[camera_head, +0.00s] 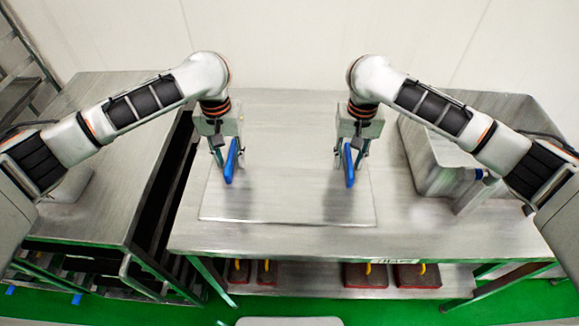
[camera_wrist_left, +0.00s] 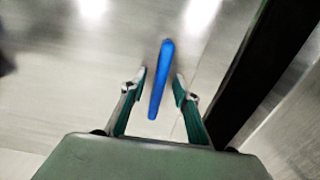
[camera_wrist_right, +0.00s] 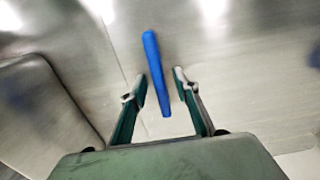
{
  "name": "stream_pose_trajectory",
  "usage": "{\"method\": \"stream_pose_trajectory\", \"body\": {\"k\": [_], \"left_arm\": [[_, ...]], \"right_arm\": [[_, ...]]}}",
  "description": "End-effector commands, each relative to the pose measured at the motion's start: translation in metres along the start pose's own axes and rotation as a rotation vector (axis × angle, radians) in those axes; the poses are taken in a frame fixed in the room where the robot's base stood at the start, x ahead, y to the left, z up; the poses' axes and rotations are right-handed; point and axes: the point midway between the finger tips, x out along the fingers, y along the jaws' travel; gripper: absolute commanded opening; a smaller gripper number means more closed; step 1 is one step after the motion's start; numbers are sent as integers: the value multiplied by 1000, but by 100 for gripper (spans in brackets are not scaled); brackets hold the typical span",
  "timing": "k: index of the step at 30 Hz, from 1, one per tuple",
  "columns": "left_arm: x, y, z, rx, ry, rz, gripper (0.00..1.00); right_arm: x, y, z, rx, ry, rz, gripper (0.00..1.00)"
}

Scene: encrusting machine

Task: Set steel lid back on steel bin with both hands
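The steel lid (camera_head: 290,195) is a flat sheet lying on the steel table. It has a left blue handle (camera_head: 230,165) and a right blue handle (camera_head: 348,168). My left gripper (camera_wrist_left: 160,80) is open, its fingers on either side of the left blue handle (camera_wrist_left: 161,75) with gaps. My right gripper (camera_wrist_right: 159,82) is open around the right blue handle (camera_wrist_right: 156,70), also with gaps. The steel bin (camera_head: 428,172) stands on the table right of the lid, its far part partly hidden by my right arm. It also shows in the right wrist view (camera_wrist_right: 40,100).
A second steel table (camera_head: 90,205) stands at the left, across a dark gap from the lid's table (camera_head: 275,240). A small steel block (camera_head: 470,195) stands by the bin's near side. Several red items (camera_head: 365,275) lie on the lower shelf. A pale wall (camera_head: 290,45) is behind.

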Motion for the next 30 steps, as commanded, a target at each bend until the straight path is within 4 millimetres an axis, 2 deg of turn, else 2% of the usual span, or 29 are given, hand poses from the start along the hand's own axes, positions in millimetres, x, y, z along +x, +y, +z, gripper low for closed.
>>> {"method": "stream_pose_trajectory", "body": {"k": [9,10,13,30], "left_arm": [[2,0,0,0,0,0,31],[2,0,0,0,0,0,25],[2,0,0,1,0,0,0],[-5,0,-1,1,4,0,0]], "right_arm": [[2,0,0,0,0,0,31],[2,0,0,0,0,0,25],[2,0,0,0,0,0,0],[-4,0,-1,0,3,0,0]]}}
